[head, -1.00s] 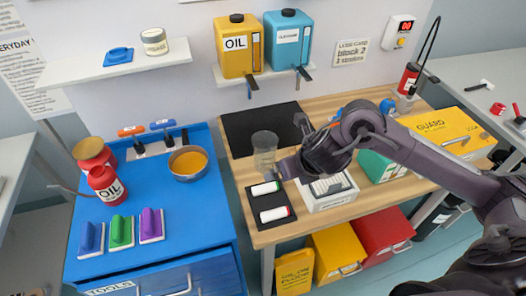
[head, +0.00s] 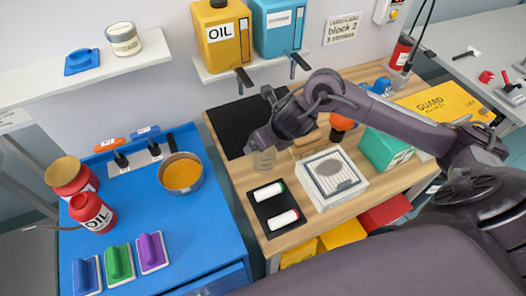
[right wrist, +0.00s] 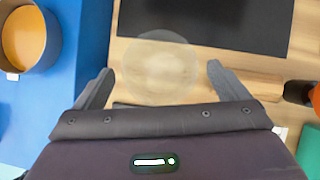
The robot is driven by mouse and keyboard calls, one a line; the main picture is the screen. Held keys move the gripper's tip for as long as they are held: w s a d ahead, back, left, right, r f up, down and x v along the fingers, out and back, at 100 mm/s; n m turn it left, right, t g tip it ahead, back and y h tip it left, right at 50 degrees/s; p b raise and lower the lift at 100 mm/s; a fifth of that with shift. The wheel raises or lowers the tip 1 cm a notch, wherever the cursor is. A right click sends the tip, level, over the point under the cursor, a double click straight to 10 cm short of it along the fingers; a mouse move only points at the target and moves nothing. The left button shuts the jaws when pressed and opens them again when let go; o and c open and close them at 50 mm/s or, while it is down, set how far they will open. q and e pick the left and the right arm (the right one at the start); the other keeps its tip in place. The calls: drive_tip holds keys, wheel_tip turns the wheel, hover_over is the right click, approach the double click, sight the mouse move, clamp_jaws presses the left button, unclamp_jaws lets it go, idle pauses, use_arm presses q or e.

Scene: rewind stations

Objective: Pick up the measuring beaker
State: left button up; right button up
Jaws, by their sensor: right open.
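The measuring beaker (head: 264,162) is a clear, see-through vessel on the wooden bench in the head view, partly hidden by my right gripper (head: 256,147). In the right wrist view the beaker (right wrist: 158,62) shows from above as a pale round shape. It lies between the two spread fingers of my right gripper (right wrist: 160,72), a little beyond their tips. The right gripper is open, and I see no finger touching the beaker. My left gripper is in neither view.
A black mat (head: 240,120) lies behind the beaker. A dark tray (head: 262,226) with two white rollers is in front, and a white box (head: 328,178) stands to the right. The blue tool cart (head: 175,235) is left. Oil and blue canisters (head: 280,25) sit on a shelf above.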

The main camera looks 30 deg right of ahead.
drive_tip(key=x, duration=0.4)
drive_tip(key=shift+w, duration=0.25)
drive_tip(key=shift+s, duration=0.1)
drive_tip(key=c, duration=1.1)
drive_tip(key=shift+o, duration=0.2)
wheel_tip(320, 180, up, 10)
drive_tip(key=s+a+f+m+g+h+b, duration=0.1)
drive_tip(key=s+a+f+m+h, duration=0.15)
drive_tip(key=a+m, duration=0.4)
drive_tip(key=s+a+f+m+g+h, duration=0.2)
drive_tip(key=s+a+m+h, duration=0.15)
drive_tip(key=a+m, duration=0.3)
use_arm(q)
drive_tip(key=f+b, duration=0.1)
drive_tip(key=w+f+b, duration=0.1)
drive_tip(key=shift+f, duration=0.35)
use_arm(e)
drive_tip(key=s+d+r+m+g+y, duration=0.1)
drive_tip(key=d+m+g, duration=0.3)
drive_tip(key=m, duration=0.8)
drive_tip(key=s+d+r+m+g+y, duration=0.1)
drive_tip(key=s+d+m+g+y, duration=0.3)
drive_tip(key=m, duration=0.8)
drive_tip(key=shift+s+r+m+g, duration=0.2)
drive_tip(key=shift+s+m+g, duration=0.15)
drive_tip(key=shift+g, duration=0.15)
